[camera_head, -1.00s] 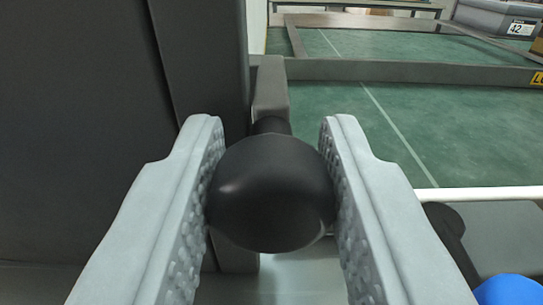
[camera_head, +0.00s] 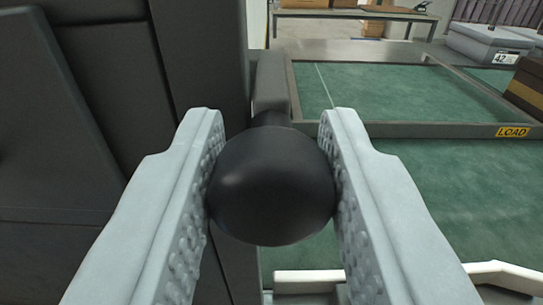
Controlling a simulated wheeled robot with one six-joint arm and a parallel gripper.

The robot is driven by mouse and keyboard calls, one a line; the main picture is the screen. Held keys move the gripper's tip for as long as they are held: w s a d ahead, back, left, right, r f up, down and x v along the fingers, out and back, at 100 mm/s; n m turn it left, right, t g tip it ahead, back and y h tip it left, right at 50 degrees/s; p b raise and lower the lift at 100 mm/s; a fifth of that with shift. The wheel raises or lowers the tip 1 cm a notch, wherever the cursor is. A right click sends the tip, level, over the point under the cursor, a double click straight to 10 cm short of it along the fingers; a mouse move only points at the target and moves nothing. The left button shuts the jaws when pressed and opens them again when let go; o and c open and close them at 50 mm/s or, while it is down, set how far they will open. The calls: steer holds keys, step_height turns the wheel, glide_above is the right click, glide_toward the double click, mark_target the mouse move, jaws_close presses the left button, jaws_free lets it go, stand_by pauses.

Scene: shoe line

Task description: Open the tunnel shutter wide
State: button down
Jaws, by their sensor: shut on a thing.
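My gripper (camera_head: 270,180) is shut on a round black knob (camera_head: 272,190), with one textured grey finger on each side of it. The knob sits on a short grey arm (camera_head: 271,85) that runs along the right edge of a dark grey panel (camera_head: 205,90), which looks like the tunnel shutter. The panel fills the left of the view. How far the shutter stands open cannot be told, as its far parts are out of view.
To the right lies a green surface with a grey frame (camera_head: 400,129) marked LOAD (camera_head: 512,132). A grey box marked 42 (camera_head: 490,42) and a brown box (camera_head: 530,85) stand at the far right. A white bar (camera_head: 310,280) crosses low in front. A table (camera_head: 350,14) stands behind.

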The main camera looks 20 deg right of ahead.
steer(key=shift+r, duration=2.15)
steer(key=c, duration=1.1)
jaws_free()
steer(key=shift+o, duration=0.2)
steer(key=shift+s, duration=0.1)
steer(key=v, duration=1.7)
steer(key=shift+s, duration=0.1)
